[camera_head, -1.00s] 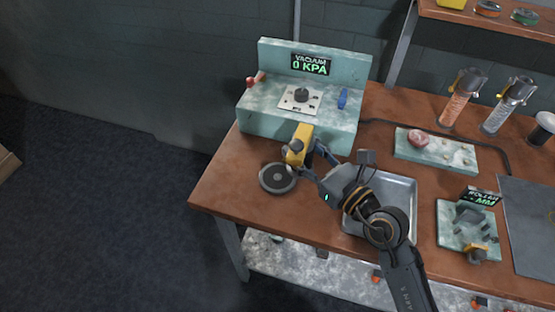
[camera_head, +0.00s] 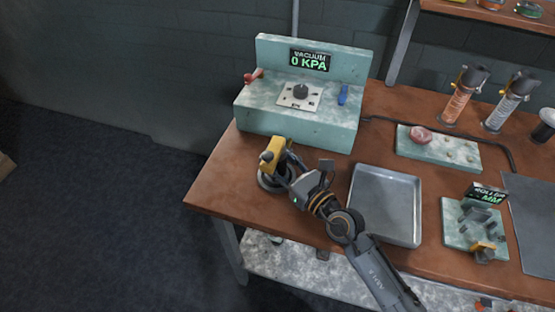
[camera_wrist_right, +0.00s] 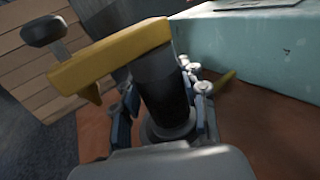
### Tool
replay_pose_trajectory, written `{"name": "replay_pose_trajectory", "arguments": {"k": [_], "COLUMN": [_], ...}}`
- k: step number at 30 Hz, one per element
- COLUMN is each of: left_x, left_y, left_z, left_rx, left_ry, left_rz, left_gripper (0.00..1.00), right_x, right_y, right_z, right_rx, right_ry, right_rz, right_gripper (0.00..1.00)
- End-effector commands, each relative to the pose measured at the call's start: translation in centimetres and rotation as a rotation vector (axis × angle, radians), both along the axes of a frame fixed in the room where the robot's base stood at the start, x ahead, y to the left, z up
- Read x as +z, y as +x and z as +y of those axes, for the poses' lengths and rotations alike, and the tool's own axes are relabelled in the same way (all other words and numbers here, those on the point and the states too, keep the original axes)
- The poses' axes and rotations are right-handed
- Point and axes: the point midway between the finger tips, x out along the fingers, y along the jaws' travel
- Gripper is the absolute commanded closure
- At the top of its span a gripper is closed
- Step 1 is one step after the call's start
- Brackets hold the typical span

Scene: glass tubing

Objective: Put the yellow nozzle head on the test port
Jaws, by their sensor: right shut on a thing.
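The yellow nozzle head (camera_head: 272,152) with its black cylinder is held upright or nearly so by my right gripper (camera_head: 286,171). In the wrist view the gripper (camera_wrist_right: 163,102) is shut around the black cylinder, with the yellow bar (camera_wrist_right: 110,55) of the nozzle head above the fingers. The nozzle head is over the dark round disc (camera_head: 266,184) on the table; I cannot tell whether they touch. The test port (camera_head: 301,91) is a dark round fitting on a white plate on the teal vacuum station, behind and right of the gripper. My left gripper is out of view.
The vacuum station (camera_head: 300,125) reads 0 KPA and has a red lever (camera_head: 254,76) and a blue handle (camera_head: 343,94). A metal tray (camera_head: 388,203) lies right of the arm. A teal board (camera_head: 440,151) and roller fixture (camera_head: 470,231) stand further right.

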Motion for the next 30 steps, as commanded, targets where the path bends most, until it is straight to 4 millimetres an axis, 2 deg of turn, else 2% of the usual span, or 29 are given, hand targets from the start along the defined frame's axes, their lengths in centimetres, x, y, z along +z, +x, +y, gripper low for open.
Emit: {"name": "replay_pose_trajectory", "arguments": {"k": [5,6,9,18,21,26,30], "left_x": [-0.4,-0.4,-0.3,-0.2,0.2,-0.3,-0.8], "left_y": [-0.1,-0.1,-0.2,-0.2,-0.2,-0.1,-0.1], "left_z": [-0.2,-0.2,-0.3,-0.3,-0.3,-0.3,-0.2], "left_rx": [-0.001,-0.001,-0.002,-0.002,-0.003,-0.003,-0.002], "left_ry": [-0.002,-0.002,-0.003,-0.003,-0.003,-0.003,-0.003], "left_rz": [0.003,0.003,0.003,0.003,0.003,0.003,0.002], "left_gripper": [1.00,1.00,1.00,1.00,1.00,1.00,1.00], "right_x": [-0.3,-0.5,-0.4,-0.3,0.2,-0.3,-0.3], "right_y": [0.0,0.0,0.0,0.0,0.0,-2.0,-4.5], "right_z": [0.0,0.0,0.0,0.0,0.0,-1.5,-3.5], "right_rx": [0.000,0.000,0.000,0.000,0.000,0.001,0.001], "right_ry": [0.001,0.000,-0.001,0.000,0.001,-0.002,-0.002], "right_rz": [-0.002,0.000,0.001,0.001,0.001,0.004,0.003], "right_gripper": [1.00,0.55,0.35,0.34,0.34,0.34,0.34]}}
